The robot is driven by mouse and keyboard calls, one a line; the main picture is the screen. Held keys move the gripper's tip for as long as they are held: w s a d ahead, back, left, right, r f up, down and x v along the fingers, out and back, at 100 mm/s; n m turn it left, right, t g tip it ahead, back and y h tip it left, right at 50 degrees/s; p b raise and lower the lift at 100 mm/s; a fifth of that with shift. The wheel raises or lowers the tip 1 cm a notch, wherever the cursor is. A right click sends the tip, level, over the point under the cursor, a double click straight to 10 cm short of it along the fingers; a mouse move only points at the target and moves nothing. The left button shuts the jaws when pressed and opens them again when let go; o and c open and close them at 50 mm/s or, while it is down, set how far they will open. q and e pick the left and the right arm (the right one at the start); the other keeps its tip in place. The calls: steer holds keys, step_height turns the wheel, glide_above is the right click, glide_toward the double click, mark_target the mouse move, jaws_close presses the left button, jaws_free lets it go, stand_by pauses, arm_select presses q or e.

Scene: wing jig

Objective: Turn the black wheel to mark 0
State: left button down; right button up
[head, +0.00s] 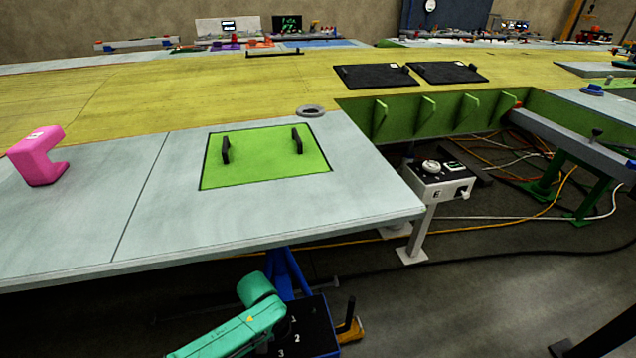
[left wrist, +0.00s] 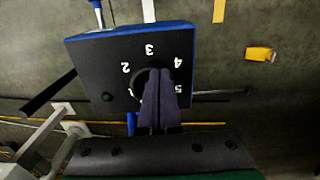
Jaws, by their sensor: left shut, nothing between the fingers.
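A black panel box with a blue edge (left wrist: 100,60) shows in the left wrist view. White numbers 2, 3, 4 and 5 stand around a dark round wheel (left wrist: 140,80); I cannot see a 0. My left gripper (left wrist: 158,74) is shut and empty, its fingers lying over the wheel and hiding much of it. I cannot tell whether they touch it. In the head view the panel (head: 318,345) is low in the middle, with numbers 1, 2 and 3 showing; my teal left arm covers the rest. My right gripper is not in view.
A grey wing table (head: 300,230) with a green panel (head: 265,165) overhangs above. A white control box (head: 440,188) stands to the right. A black bar (left wrist: 50,92) sticks out beside the panel. A yellow block (left wrist: 260,54) and cables lie on the floor.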

arm_select(q)
steer(key=b, duration=0.4)
glide_above(275, 349)
steer(key=f, duration=0.3)
steer(key=s+f, duration=0.1)
steer(key=f, duration=0.1)
steer(key=shift+f, duration=0.2)
steer(key=shift+w+f, duration=0.1)
steer(key=shift+f, duration=0.2)
steer(key=shift+w, duration=0.3)
steer(key=shift+d, duration=0.1)
